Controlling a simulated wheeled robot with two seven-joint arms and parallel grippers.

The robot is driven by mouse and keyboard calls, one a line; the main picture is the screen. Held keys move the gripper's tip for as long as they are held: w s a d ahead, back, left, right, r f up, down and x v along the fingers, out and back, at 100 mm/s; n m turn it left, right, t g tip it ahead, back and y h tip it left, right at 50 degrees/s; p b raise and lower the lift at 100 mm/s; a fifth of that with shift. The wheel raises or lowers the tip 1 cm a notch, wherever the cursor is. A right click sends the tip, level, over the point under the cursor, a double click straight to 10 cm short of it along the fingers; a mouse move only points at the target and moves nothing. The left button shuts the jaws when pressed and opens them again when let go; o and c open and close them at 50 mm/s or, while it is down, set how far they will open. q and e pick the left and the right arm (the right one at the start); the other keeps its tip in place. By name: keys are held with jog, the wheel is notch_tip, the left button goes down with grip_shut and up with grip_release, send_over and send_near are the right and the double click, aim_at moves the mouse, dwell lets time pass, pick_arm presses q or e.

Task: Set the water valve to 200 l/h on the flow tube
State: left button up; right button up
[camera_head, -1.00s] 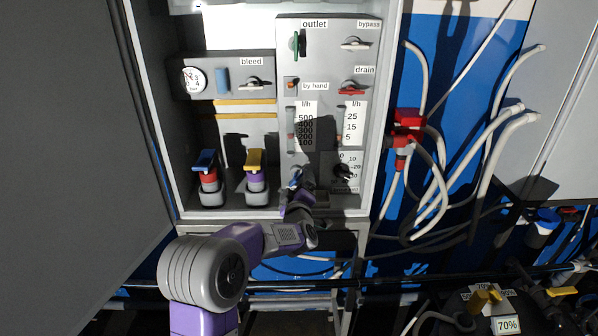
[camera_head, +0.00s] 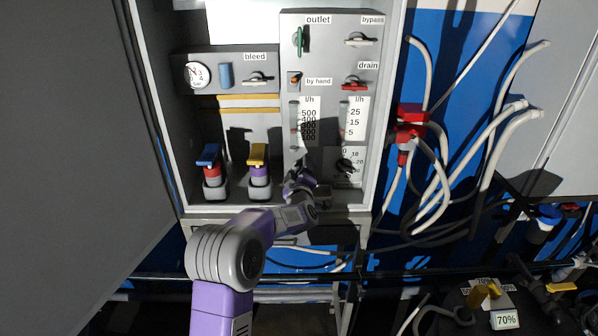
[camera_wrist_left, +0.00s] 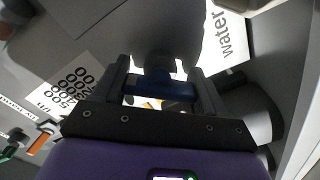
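The flow tube (camera_head: 293,115) is the left one of two on the panel, with an l/h scale (camera_head: 309,118) marked 100 to 500. A small reddish mark shows low in the tube; its exact reading is too small to tell. The blue water valve handle (camera_wrist_left: 160,89) lies between my left gripper's fingers in the wrist view, beside a "water" label (camera_wrist_left: 229,36). My left gripper (camera_head: 299,180) is at the panel below the tube and hides most of the valve in the head view. Whether its fingers press on the handle is unclear. My right gripper is not in view.
A dial knob (camera_head: 346,166) sits just right of my left gripper. Blue-topped (camera_head: 208,158) and yellow-topped (camera_head: 258,155) fittings stand to the left.

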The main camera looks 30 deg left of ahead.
pick_arm(q)
jog(key=c, duration=0.4)
jog(key=shift+m, duration=0.8)
jog(key=o, duration=1.1)
jog(key=shift+c, duration=0.2)
jog(key=b+v, duration=0.1)
jog(key=v, duration=0.6)
jog(key=shift+s, duration=0.3)
